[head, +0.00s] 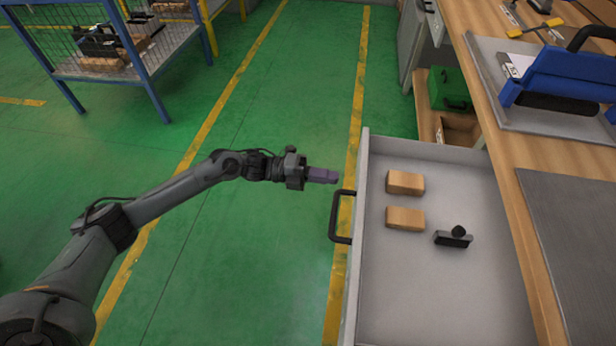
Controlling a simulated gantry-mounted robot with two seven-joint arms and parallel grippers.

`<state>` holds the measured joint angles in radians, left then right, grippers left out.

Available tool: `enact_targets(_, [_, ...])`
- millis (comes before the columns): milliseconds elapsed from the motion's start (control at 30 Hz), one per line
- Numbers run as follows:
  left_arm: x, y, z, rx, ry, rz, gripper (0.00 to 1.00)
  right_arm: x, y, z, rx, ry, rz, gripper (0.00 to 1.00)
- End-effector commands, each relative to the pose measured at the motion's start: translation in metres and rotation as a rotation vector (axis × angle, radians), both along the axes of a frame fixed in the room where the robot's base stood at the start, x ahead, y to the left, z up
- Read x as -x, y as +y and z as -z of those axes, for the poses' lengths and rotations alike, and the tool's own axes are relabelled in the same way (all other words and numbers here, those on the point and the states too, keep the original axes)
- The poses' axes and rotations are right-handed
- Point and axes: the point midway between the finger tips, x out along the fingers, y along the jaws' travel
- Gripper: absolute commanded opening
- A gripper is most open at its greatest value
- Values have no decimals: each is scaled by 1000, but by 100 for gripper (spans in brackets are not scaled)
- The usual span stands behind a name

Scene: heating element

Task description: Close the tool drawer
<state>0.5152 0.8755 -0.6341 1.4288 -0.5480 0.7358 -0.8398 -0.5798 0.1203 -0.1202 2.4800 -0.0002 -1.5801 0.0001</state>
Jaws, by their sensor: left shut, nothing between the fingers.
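The tool drawer (450,310) is pulled out from under the workbench, at the right of the head view. It holds two small brown boxes and a black tool. Its black bar handle (335,217) is on the drawer's left-facing front panel. My left gripper (336,178) is shut and empty, just left of the drawer front and close to the handle's far end. I cannot tell whether it touches the handle. My right gripper is not in view.
The wooden workbench (505,172) carries a blue device (560,78) on a grey plate and a dark mat (575,230). A green case (448,88) sits on a lower shelf. A blue-framed wire cage (60,45) stands at the far left. Green floor left of the drawer is clear.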

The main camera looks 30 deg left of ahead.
Motion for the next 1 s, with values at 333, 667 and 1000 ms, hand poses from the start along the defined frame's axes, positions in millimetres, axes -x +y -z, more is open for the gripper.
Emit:
enact_targets(333, [-15,-35,2,0,0,1,0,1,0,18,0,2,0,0])
enact_targets(667, [-17,-39,0,-1,1,1,0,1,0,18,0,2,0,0])
enact_targets(1000, [-17,-38,-1,0,2,-12,0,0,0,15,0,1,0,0])
